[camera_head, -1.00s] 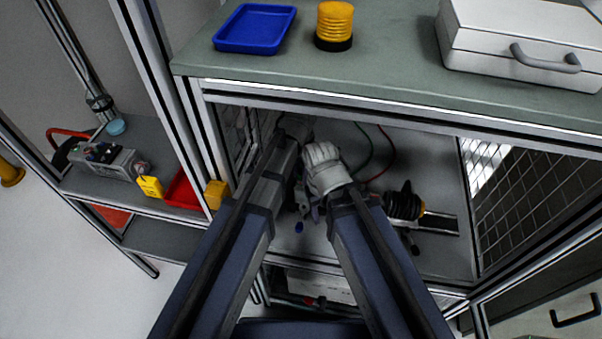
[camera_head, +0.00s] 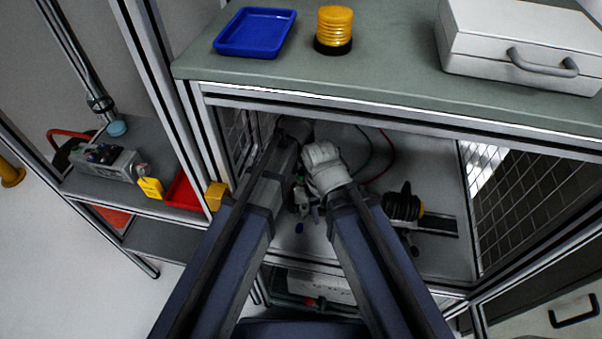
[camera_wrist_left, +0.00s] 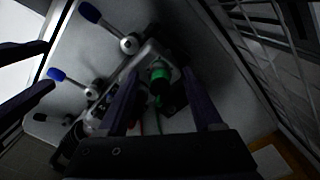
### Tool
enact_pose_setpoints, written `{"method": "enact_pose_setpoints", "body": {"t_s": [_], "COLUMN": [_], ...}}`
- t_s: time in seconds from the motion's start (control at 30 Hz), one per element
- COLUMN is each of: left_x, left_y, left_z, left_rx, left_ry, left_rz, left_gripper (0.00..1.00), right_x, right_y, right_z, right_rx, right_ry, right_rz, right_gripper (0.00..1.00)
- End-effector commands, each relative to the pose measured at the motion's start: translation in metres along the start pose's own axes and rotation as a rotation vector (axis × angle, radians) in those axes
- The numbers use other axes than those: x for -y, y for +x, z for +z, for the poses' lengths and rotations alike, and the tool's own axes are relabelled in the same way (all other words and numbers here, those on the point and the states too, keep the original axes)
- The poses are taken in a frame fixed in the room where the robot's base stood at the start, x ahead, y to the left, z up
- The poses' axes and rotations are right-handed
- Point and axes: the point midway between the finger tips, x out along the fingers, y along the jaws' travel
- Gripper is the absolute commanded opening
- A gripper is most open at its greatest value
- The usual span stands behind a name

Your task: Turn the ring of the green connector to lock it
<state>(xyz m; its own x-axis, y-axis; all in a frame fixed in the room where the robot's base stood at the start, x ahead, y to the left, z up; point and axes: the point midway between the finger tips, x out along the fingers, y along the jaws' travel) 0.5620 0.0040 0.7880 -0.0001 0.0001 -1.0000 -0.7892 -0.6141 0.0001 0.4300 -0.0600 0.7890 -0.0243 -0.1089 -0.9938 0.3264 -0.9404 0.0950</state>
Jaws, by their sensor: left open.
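The green connector (camera_wrist_left: 160,76) shows in the left wrist view, on a grey metal unit, with a dark lower part facing the camera. My left gripper (camera_wrist_left: 166,90) is open, its two dark fingers apart on either side of the connector. I cannot tell whether either finger touches its ring. In the head view the connector is mostly hidden by my arms, and my left gripper (camera_head: 292,140) reaches into the cabinet bay. My right wrist is beside it. Two dark fingers of my right gripper (camera_wrist_left: 45,66) show apart at the left edge of the wrist view.
A wire mesh wall (camera_wrist_left: 262,60) is close on the right of the wrist view. Red and green cables (camera_head: 385,160) hang behind. A black ribbed part (camera_head: 403,204) lies right of my right arm.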

Motion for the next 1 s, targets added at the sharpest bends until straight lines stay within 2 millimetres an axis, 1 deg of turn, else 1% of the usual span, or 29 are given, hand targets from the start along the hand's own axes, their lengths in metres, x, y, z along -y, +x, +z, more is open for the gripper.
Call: {"method": "enact_pose_setpoints", "body": {"t_s": [0.03,0.17,0.4,0.5,0.63,1.0], "left_x": [0.000,0.000,0.000,0.000,0.000,0.000], "left_y": [-0.007,-0.022,-0.055,-0.066,-0.073,-0.072], "left_z": [0.000,0.000,0.000,0.000,0.000,0.000], "left_rx": [0.000,0.000,0.000,0.000,0.000,0.000], "left_ry": [0.000,0.000,0.000,0.000,0.000,0.000], "left_rz": [0.000,0.000,0.000,0.000,0.000,0.000], "left_gripper": [0.67,0.67,0.67,0.67,0.67,0.67], "right_x": [-0.001,-0.002,-0.005,-0.006,-0.007,-0.007], "right_y": [-0.007,-0.022,-0.054,-0.066,-0.072,-0.071], "right_z": [0.000,0.001,0.003,0.004,0.004,0.004], "right_rx": [0.000,0.000,0.000,0.000,0.000,0.000], "right_ry": [0.000,0.000,0.001,0.001,0.001,0.001], "right_rz": [0.000,0.000,0.000,0.000,0.000,0.000], "right_gripper": [0.50,0.50,0.50,0.50,0.50,0.50]}}
